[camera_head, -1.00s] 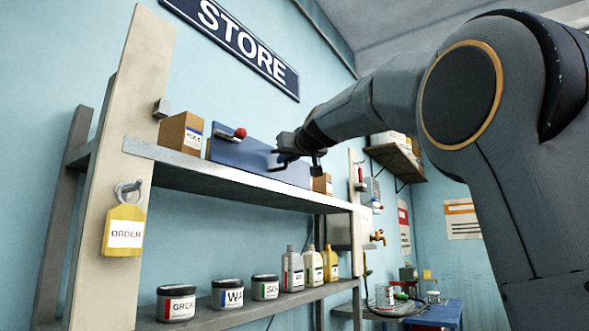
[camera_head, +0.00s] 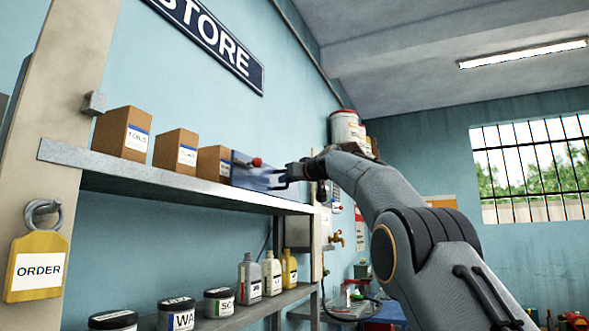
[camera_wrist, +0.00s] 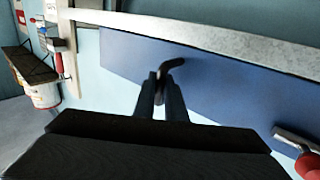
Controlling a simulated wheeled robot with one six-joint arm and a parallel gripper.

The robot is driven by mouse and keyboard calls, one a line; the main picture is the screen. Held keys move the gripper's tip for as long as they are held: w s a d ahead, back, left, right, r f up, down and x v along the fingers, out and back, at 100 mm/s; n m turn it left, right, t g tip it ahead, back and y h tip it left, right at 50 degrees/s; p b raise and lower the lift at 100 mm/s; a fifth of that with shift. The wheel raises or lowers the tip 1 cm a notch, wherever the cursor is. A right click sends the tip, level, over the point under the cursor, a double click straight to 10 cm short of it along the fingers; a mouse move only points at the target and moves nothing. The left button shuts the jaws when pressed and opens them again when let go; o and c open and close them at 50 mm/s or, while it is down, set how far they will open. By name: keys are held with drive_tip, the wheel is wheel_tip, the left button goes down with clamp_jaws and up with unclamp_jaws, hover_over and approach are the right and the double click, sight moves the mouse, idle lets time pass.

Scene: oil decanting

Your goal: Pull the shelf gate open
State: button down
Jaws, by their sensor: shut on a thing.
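The shelf gate (camera_head: 262,178) is a blue panel at the right end of the upper shelf, with a red knob (camera_head: 257,161) near its left end. It fills much of the wrist view (camera_wrist: 225,88), where the red knob (camera_wrist: 308,166) shows at lower right. My gripper (camera_head: 287,174) is at the gate's front. In the wrist view my gripper (camera_wrist: 160,88) is shut on the gate's dark bent handle (camera_wrist: 173,66). The handle's lower part is hidden between the fingers.
Three cardboard boxes (camera_head: 176,151) stand uncovered left of the gate on the upper shelf (camera_head: 120,170). Several jars and bottles (camera_head: 250,280) stand on the lower shelf. A yellow ORDER tag (camera_head: 37,266) hangs on the left post. A white bucket (camera_head: 345,128) is beyond the gripper.

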drive_tip(key=shift+w+d+p, duration=0.3)
drive_tip(key=shift+w, duration=0.25)
drive_tip(key=shift+w+d+p, duration=0.25)
drive_tip(key=shift+w, duration=0.25)
drive_tip(key=c, duration=1.8)
unclamp_jaws()
drive_tip(key=shift+s+b, duration=0.1)
drive_tip(key=shift+b, duration=0.2)
drive_tip(key=b+v, duration=0.7)
drive_tip(key=shift+s+d+b, duration=0.2)
drive_tip(key=shift+b, duration=0.1)
